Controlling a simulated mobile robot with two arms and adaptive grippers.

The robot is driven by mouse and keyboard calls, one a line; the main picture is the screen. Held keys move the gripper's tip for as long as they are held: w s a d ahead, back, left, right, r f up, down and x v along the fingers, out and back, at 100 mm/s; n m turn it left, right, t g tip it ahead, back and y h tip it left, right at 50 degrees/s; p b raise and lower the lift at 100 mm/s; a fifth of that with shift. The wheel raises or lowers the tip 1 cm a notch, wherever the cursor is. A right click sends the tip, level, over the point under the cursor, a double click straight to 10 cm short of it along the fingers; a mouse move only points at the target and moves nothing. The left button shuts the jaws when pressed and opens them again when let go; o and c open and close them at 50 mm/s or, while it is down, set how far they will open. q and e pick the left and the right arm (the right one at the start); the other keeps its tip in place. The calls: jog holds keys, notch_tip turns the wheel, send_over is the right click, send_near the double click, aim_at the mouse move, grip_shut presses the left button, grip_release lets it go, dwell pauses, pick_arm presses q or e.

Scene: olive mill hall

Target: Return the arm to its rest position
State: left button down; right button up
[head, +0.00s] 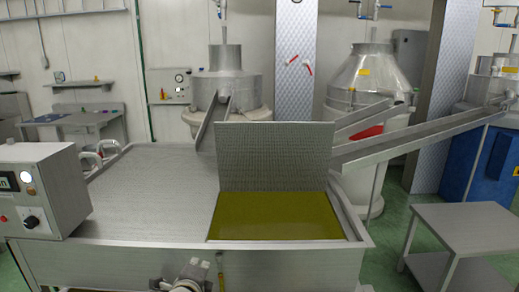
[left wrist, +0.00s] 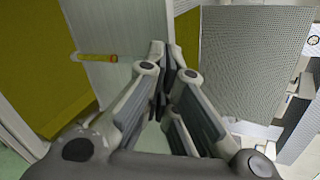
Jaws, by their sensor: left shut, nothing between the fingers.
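My left gripper (head: 198,268) is at the bottom edge of the head view, in front of the steel vat's (head: 290,256) front wall. In the left wrist view its fingers (left wrist: 166,62) are closed together with nothing between them. Much of the arm behind it is outside the head view. My right gripper is in neither view.
The vat holds a yellow-green surface (head: 275,217) below a raised textured panel (head: 275,157). A thin yellow rod (left wrist: 97,57) shows by the vat wall, apart from my fingers. A control box (head: 45,190) stands left; a low steel table (head: 468,230) stands right.

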pick_arm(q)
jog(key=s+a+f+n+g, duration=0.1)
jog(key=s+f+n+g, duration=0.1)
jog(key=s+f+n, duration=0.55)
jog(key=s+a+f+n+g, duration=0.1)
jog(key=s+f+n+g, duration=0.2)
jog(key=s, duration=0.7)
jog(key=s+a+f+n+g+h, duration=0.15)
jog(key=s+n, duration=0.25)
jog(key=s, duration=0.6)
jog(key=s+a+f+n+g+y, duration=0.1)
jog(key=s+f+n+g, duration=0.3)
jog(key=s, duration=0.6)
notch_tip(320, 180, down, 26)
jog(key=s+b, duration=0.1)
jog(key=b, duration=0.1)
jog(key=s+a+f+g, duration=0.2)
jog(key=s+a+f, duration=0.1)
jog(key=s+f, duration=1.4)
jog(key=shift+f+b, duration=0.45)
jog(key=shift+f, duration=0.2)
jog(key=shift+s, duration=0.1)
